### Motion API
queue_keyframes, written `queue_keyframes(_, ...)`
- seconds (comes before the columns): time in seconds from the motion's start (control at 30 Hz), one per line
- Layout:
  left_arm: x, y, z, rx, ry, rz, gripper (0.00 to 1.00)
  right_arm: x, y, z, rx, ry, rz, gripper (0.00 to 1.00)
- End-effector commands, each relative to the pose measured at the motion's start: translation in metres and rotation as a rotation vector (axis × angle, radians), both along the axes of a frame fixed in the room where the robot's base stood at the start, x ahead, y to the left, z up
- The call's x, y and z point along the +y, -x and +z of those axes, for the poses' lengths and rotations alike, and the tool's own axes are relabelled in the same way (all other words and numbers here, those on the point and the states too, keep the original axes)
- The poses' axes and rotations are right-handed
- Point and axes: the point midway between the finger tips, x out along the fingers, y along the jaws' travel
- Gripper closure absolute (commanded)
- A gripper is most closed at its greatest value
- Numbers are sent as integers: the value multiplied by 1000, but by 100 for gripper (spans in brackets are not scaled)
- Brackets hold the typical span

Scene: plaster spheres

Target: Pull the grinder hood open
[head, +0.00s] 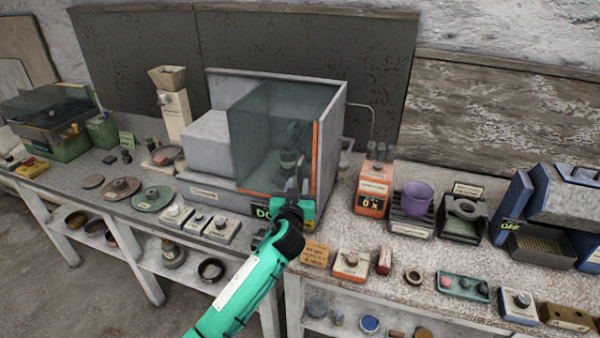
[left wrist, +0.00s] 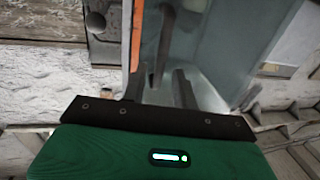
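The grinder (head: 210,140) is a grey machine in the middle of the bench. Its hood (head: 262,125) is a see-through, dark tinted panel with orange edging on its right side and bottom, and it covers the chamber. My left gripper (head: 300,182) is at the hood's lower right, near the orange edge. In the left wrist view the orange edge (left wrist: 137,35) runs just left of the fingers (left wrist: 160,85). The fingers stand apart, and a dark upright bar, perhaps the hood's handle (left wrist: 166,35), reaches between them. Contact cannot be told. My right gripper is not in view.
Small switch boxes (head: 198,223) line the bench front. An orange box (head: 372,190), a purple cup (head: 417,196) and a blue-grey press (head: 565,205) stand to the right. Discs (head: 152,198) and a funnelled device (head: 172,108) stand to the left.

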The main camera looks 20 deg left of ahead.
Motion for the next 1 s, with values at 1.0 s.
queue_keyframes(1.0, 8, -47, -1, 1, 0, -1, 100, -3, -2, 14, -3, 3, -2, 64)
